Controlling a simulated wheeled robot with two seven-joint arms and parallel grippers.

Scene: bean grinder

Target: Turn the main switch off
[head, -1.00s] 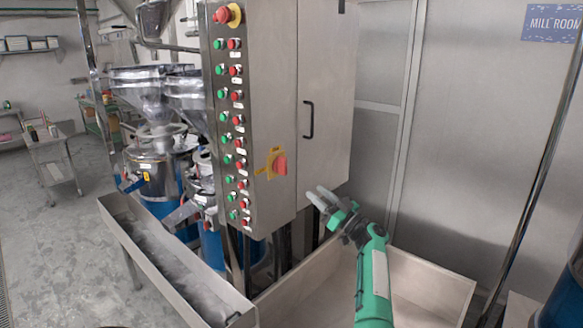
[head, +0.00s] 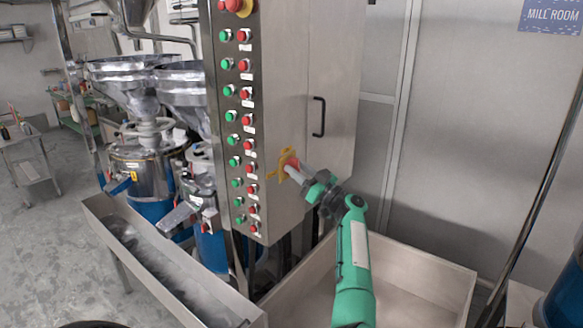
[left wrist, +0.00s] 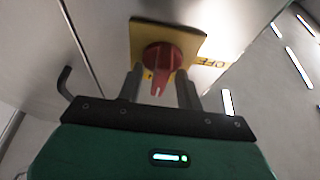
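The main switch is a red rotary knob (head: 291,160) on a yellow plate (head: 283,172) on the side of the steel control cabinet. In the left wrist view the red knob (left wrist: 160,60) sits on its yellow plate (left wrist: 190,38), with the lettering "OFF" at the plate's right. My left gripper (head: 297,168) is at the switch and partly covers it in the head view. In the left wrist view its two fingers (left wrist: 160,86) are apart, one on each side of the knob's grip. I cannot tell whether they touch it. My right gripper is in neither view.
Green and red buttons (head: 243,120) run down the cabinet's narrow face, with a red emergency knob (head: 236,5) above. A black door handle (head: 319,116) is above and right of the switch. A steel bin (head: 420,278) lies below my arm. Steel grinders stand left.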

